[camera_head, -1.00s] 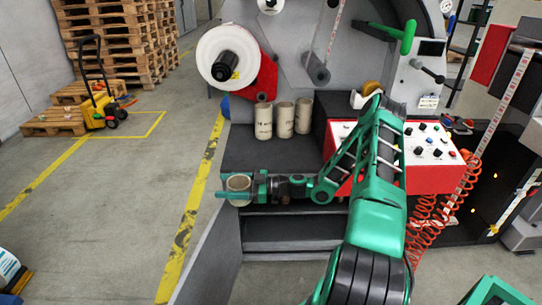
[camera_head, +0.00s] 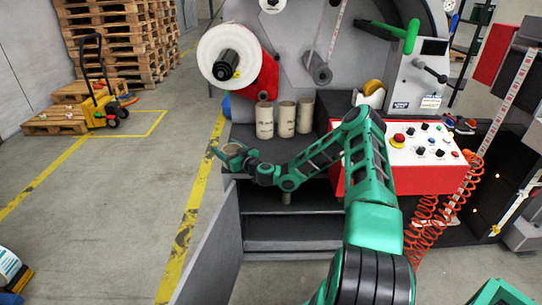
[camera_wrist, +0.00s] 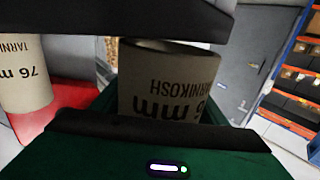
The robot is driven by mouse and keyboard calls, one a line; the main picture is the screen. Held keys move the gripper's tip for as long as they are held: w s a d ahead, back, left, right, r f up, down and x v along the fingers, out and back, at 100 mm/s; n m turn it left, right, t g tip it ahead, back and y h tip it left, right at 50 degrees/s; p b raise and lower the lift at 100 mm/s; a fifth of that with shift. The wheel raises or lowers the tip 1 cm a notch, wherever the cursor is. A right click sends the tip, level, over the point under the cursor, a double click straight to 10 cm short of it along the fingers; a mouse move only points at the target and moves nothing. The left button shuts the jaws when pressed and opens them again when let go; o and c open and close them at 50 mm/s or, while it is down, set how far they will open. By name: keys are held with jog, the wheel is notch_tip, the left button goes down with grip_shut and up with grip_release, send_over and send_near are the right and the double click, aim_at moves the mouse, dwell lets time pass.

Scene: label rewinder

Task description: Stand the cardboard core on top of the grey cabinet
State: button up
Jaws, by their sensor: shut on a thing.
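My gripper (camera_head: 233,152) is shut on the cardboard core (camera_wrist: 165,85), a tan tube with black "76 mm" print that appears upside down in the wrist view. The grey cabinet (camera_head: 283,149) has a dark flat top and stands below the rewinder.
Three similar cores (camera_head: 285,118) stand at the back of the top. A red control box (camera_head: 400,175) is to the right, with coiled orange hoses. A white roll (camera_head: 213,50) hangs above. The cabinet's grey door (camera_head: 212,245) hangs open.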

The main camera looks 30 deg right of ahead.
jog(key=shift+r+m+h, duration=0.2)
jog(key=shift+m+h, duration=0.2)
jog(key=shift+h, duration=0.3)
jog(key=shift+w+r+m+h, duration=0.1)
jog(key=shift+r+m+h, duration=0.55)
jog(key=shift+h, duration=0.25)
jog(key=shift+s+d+r+m+h, duration=0.15)
jog(key=shift+r+m+h, duration=0.15)
jog(key=shift+r+h, duration=0.2)
jog(key=shift+s+d+r+m+h, duration=0.15)
jog(key=shift+r+m+h, duration=0.1)
jog(key=shift+r+h, duration=0.25)
jog(key=shift+s+r+m+h, duration=0.9)
jog(key=shift+r+h, duration=0.4)
jog(key=shift+r, duration=2)
jog(key=shift+w+d+f, duration=0.65)
jog(key=shift+d+f, duration=1.15)
jog(key=shift+d, duration=0.05)
jog(key=shift+w+d+f, duration=0.65)
jog(key=shift+d+f, duration=1.15)
jog(key=shift+d, duration=0.05)
jog(key=shift+w+d+f, duration=0.65)
jog(key=shift+d+f, duration=1.15)
jog(key=shift+d, duration=0.05)
jog(key=o, duration=1.1)
